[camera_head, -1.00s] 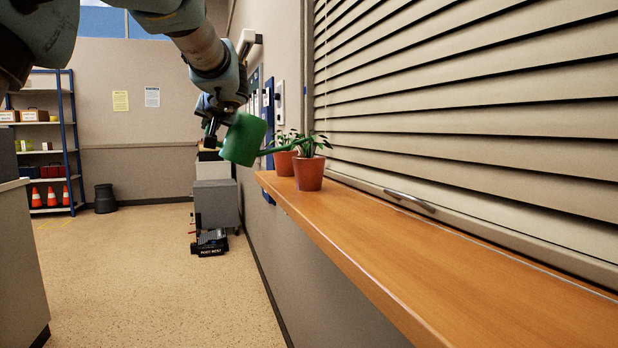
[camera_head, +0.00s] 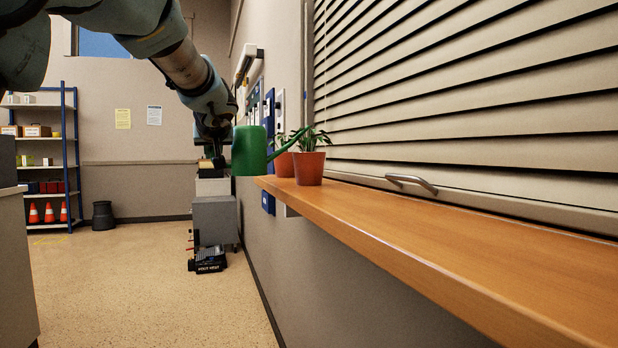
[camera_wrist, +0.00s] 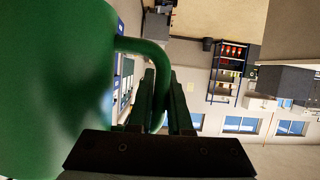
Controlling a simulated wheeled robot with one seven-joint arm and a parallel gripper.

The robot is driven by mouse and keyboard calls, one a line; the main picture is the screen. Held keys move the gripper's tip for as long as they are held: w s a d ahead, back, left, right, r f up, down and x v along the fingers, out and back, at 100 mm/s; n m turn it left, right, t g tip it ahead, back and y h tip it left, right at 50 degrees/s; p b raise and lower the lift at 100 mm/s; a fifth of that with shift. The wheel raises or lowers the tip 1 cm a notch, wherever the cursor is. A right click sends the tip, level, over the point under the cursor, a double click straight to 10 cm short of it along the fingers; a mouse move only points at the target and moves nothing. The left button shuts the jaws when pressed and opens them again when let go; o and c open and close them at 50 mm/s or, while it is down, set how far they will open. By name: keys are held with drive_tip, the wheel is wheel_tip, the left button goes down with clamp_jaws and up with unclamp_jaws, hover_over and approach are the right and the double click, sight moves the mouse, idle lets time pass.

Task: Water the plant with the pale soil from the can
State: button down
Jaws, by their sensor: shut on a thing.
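A green watering can (camera_head: 249,152) is held upright beside the far end of the wooden sill, its spout pointing right toward the plants. It fills the left of the wrist view (camera_wrist: 50,90). My gripper (camera_head: 213,160) is shut on its handle (camera_wrist: 150,55), which passes between the fingers in the wrist view. Two potted plants stand at the sill's far end: a nearer pot (camera_head: 309,168) and a farther pot (camera_head: 285,165), partly hidden behind it. The spout crosses in front of the leaves. The soil in both pots is hidden, so I cannot tell which is pale.
The wooden sill (camera_head: 430,235) is bare toward me. Blinds (camera_head: 470,110) and a metal handle (camera_head: 411,184) are on its right. A grey cabinet (camera_head: 214,220) and a black floor unit (camera_head: 207,261) stand beyond. The floor at left is open.

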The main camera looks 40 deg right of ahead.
drive_tip(key=shift+r, duration=0.15)
wheel_tip(320, 180, up, 5)
drive_tip(key=p, duration=0.3)
idle(0.5)
idle(0.4)
